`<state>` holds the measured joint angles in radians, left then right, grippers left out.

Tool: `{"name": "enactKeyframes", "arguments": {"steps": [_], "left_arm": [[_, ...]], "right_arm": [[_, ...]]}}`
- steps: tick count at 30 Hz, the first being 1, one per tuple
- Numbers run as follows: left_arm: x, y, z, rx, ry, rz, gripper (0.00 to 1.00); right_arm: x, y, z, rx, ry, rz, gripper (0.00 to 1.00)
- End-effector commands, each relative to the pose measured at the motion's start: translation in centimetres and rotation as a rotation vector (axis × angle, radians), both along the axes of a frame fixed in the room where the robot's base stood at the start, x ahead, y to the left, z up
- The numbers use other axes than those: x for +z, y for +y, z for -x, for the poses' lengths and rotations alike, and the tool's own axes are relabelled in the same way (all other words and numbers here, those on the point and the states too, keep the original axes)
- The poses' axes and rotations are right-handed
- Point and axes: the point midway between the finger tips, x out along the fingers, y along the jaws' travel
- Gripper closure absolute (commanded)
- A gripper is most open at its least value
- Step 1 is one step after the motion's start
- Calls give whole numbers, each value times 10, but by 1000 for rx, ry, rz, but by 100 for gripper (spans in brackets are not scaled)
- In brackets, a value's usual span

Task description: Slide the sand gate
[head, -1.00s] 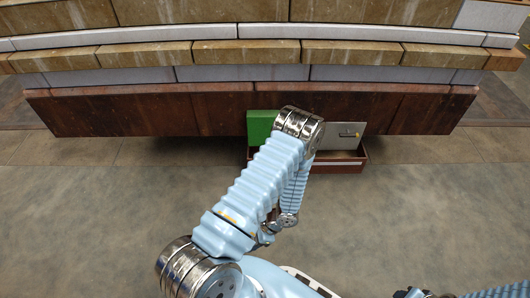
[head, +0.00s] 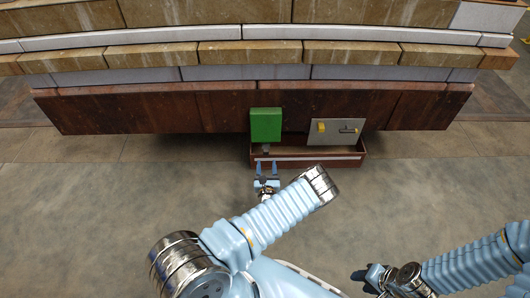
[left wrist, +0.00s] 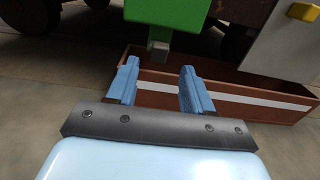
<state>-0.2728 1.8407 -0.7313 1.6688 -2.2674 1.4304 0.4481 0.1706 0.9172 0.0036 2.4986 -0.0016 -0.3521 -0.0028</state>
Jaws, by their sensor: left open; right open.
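A green box (head: 265,124) with a small grey block (left wrist: 159,50) under it hangs on the front of the red-brown base. Right of it is a grey panel (head: 335,134) with a yellow block (head: 321,127) and a dark handle (head: 348,130). I cannot tell which part is the sand gate. My left gripper (head: 266,167) is open and empty, in front of and below the green box. In the left wrist view its fingers (left wrist: 159,68) point towards the grey block, apart from it. My right gripper (head: 363,280) is open, low at the right, far from these parts.
A red-brown trough (head: 300,163) with a white stripe lies below the green box and grey panel, just beyond my left fingers. The long red-brown base (head: 140,110) carries stone layers above. The floor (head: 90,210) to the left is clear.

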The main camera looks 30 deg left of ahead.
Motion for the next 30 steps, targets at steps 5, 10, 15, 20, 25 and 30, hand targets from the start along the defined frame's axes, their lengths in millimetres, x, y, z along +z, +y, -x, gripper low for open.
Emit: {"name": "enactKeyframes", "arguments": {"steps": [5, 10, 15, 20, 25, 30], "left_arm": [[-1, 22, -35, 3, -4, 1, 49], [-1, 36, -57, 3, -3, 1, 49], [0, 42, -67, 3, 0, 0, 49], [0, 42, -68, 3, 1, 1, 49], [0, 42, -67, 4, 1, 1, 58], [0, 42, -67, 4, 1, 1, 84]], "right_arm": [[-9, 1, 0, 2, 1, -1, 57], [-13, 1, 0, 2, 2, -3, 57], [-14, 1, 0, 2, 3, -4, 57], [-14, 1, 0, 2, 3, -4, 57], [-14, 1, 0, 2, 3, -4, 57], [-14, 1, 0, 2, 3, -4, 57]]}}
